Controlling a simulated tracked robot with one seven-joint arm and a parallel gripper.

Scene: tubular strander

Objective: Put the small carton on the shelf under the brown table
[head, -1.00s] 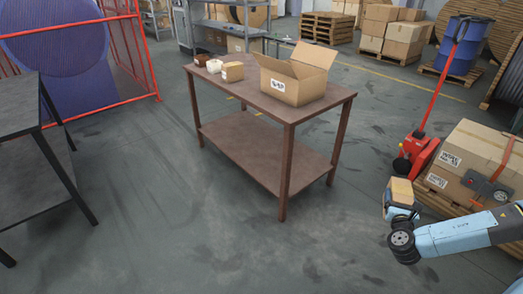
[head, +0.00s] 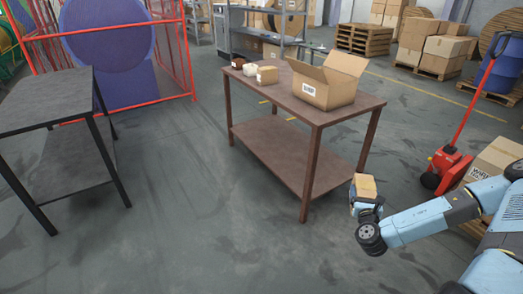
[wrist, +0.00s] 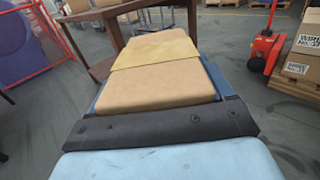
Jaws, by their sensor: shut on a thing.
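My gripper (head: 365,203) is shut on a small tan carton (head: 364,184) and holds it up in front of the brown table's right end in the head view. The carton (wrist: 165,85) fills the middle of the wrist view, with a paler band across it. The brown table (head: 312,107) stands in the middle of the head view. Its lower shelf (head: 285,152) is bare where it shows. In the wrist view, part of the table (wrist: 100,33) shows beyond the carton, which hides much of it.
On the tabletop are an open carton (head: 325,85), another small carton (head: 267,75) and small containers. A dark table (head: 45,100) stands at the left. A red pallet jack (head: 445,165) stands at the right. The floor (head: 215,225) before the brown table is clear.

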